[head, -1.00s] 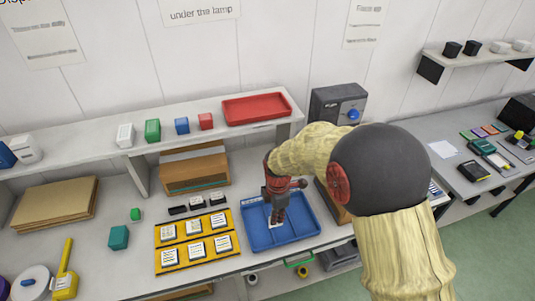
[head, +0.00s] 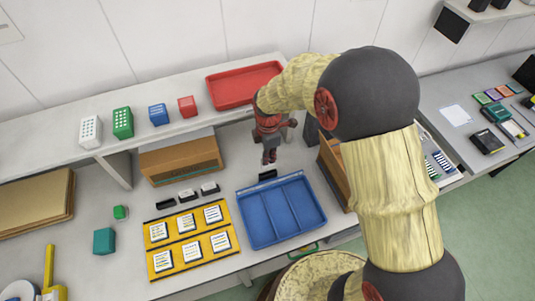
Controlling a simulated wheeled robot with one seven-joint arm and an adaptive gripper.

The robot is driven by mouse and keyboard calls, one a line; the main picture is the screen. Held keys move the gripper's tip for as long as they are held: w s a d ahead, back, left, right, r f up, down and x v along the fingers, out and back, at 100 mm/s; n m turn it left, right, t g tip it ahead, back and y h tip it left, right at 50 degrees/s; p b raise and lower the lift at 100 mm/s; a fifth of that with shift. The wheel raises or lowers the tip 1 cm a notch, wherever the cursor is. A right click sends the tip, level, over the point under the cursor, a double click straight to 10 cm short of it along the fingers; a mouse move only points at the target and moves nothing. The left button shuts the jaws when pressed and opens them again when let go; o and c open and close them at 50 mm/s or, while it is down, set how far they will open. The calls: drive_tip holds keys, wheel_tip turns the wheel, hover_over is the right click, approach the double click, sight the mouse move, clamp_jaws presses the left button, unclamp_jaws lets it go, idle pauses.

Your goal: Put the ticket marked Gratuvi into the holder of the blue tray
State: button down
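The blue tray (head: 259,240) stands on the bench and its compartments look empty. Several white tickets or labelled pieces (head: 186,223) sit in two rows on the yellow tray (head: 202,232). Their writing is too small to read, so I cannot pick out Gratuvi.
Several black holders, some with white pieces (head: 187,195), stand behind the yellow tray. A brown wooden box (head: 182,162) and a shelf with a red tray (head: 243,84) and coloured blocks lie behind. A teal cube (head: 104,240) stands to the left.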

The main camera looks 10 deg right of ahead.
drive_tip(key=shift+f+b, duration=1.15)
drive_tip(key=shift+f, duration=0.9)
drive_tip(key=shift+f+b, duration=0.65)
drive_tip(key=shift+f, duration=0.65)
idle(0.5)
drive_tip(key=c, duration=2.5)
unclamp_jaws()
drive_tip(key=o, duration=0.5)
drive_tip(key=shift+o, duration=0.2)
wheel_tip(320, 180, up, 12)
